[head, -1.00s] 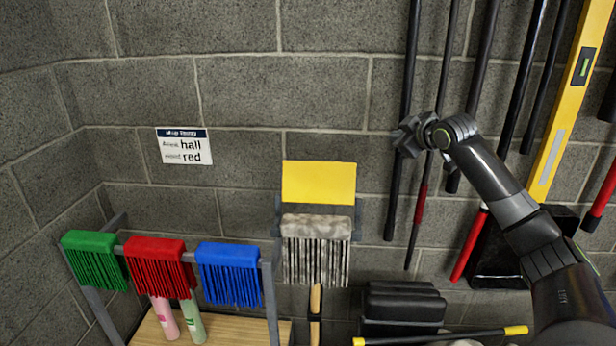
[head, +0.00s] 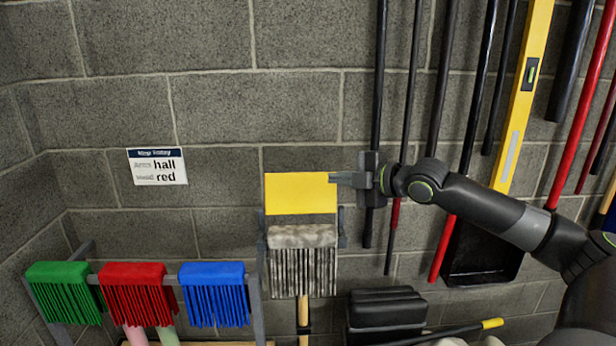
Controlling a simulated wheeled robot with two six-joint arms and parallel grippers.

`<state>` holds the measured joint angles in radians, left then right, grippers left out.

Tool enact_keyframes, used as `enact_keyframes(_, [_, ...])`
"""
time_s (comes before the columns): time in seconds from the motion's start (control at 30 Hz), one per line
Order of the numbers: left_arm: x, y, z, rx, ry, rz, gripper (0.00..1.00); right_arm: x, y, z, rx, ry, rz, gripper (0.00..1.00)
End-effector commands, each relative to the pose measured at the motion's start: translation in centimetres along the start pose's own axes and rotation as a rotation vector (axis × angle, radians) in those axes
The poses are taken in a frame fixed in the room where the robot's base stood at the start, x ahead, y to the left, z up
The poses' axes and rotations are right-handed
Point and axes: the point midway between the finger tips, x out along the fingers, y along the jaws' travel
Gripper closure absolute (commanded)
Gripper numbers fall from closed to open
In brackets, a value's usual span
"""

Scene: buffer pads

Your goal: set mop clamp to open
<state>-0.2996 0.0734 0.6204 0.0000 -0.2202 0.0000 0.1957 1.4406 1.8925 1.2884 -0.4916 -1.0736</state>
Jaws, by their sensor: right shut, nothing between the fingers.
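The mop clamp on the wall has a yellow flap (head: 298,194) that stands flat and upright above a grey mop head. Grey brackets show at both sides of it. The grey mop head (head: 303,262) hangs just below the flap, with its wooden handle (head: 303,315) pointing down. My right gripper (head: 334,177) is shut and empty. Its fingertips point left at the upper right edge of the yellow flap; I cannot tell whether they touch it. My left gripper is not in view.
A rack holds green (head: 64,291), red (head: 138,292) and blue (head: 213,293) mop heads at left. Long tools, a yellow level (head: 522,95) and a black dustpan (head: 484,252) hang at right. A black box (head: 386,312) stands below.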

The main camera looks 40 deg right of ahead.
Motion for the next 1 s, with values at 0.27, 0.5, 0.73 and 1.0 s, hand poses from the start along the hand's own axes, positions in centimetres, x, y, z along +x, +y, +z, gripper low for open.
enact_keyframes(0.27, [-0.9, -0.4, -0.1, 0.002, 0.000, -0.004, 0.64, 2.1, 0.2, -0.2, 0.006, 0.005, 0.001, 1.00])
enact_keyframes(0.5, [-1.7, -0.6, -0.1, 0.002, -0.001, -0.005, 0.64, 4.3, 0.2, -0.3, 0.006, 0.006, 0.000, 1.00])
enact_keyframes(0.73, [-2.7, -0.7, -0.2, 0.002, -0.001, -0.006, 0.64, 6.8, 0.2, -0.4, 0.007, 0.006, -0.001, 1.00])
enact_keyframes(1.0, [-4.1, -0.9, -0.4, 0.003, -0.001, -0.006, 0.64, 9.7, 0.2, 0.8, 0.006, 0.003, -0.005, 1.00])
